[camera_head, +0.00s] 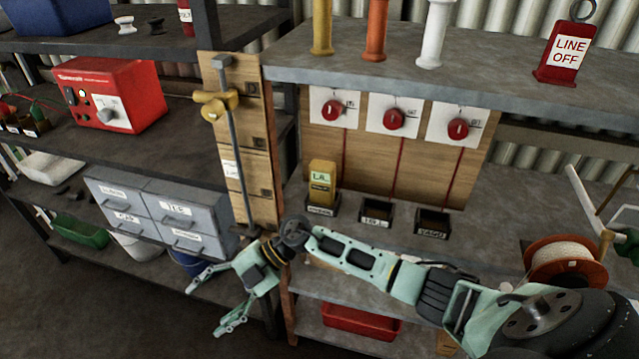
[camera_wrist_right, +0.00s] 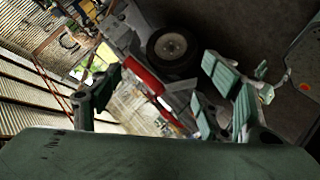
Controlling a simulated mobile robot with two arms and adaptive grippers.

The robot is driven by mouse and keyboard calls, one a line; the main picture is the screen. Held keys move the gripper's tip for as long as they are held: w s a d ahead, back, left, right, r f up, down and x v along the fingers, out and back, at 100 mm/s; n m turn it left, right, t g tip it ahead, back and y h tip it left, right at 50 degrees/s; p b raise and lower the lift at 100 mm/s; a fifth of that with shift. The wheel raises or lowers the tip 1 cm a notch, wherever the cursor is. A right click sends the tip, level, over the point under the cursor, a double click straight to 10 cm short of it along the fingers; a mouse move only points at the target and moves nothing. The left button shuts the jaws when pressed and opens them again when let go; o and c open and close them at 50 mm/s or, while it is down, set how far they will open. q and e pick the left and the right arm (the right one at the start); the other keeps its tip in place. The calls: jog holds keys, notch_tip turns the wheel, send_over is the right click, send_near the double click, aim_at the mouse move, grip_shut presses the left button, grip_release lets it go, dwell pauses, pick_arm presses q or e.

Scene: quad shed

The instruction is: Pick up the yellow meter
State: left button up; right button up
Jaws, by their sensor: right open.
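The yellow meter (camera_head: 322,178) stands upright in a small black labelled bin (camera_head: 322,210) on the middle shelf, in front of a wooden panel with red switches. My right gripper (camera_head: 204,311) is open and empty. It hangs in front of the shelving, to the left of and lower than the meter in the picture, well apart from it. Its two spread fingers also show in the right wrist view, with nothing between them; the meter cannot be made out there. My left gripper is not in view.
Two more black bins (camera_head: 376,214) stand right of the meter. A wooden post with a grey bar and yellow clamp (camera_head: 217,104) stands left of it. Grey drawers (camera_head: 160,214) and a cable reel (camera_head: 566,264) flank my right arm.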

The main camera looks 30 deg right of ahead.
aim_at(322, 178)
jog(key=w+d+r+h, duration=0.2)
jog(key=d+r+h, duration=0.2)
jog(key=d, duration=0.6)
jog(key=w+d+r+t+h+p, duration=0.1)
jog(key=d+r+h, duration=0.3)
jog(key=d, duration=0.6)
jog(key=w+d+r+t+h+p, duration=0.1)
jog(key=w+d+r+h, duration=0.2)
jog(key=d+r+h, duration=0.2)
jog(key=shift+d+h, duration=1.6)
jog(key=shift+d, duration=0.9)
jog(key=w+d, duration=0.1)
jog(key=w+d+p, duration=0.2)
jog(key=d, duration=0.1)
jog(key=shift+w+d+f, duration=0.1)
jog(key=shift+w+f, duration=0.15)
jog(key=shift+w+d+f, duration=0.1)
jog(key=shift+f, duration=0.25)
jog(key=shift+c, duration=0.2)
jog(key=shift+r, duration=0.1)
jog(key=c, duration=1.5)
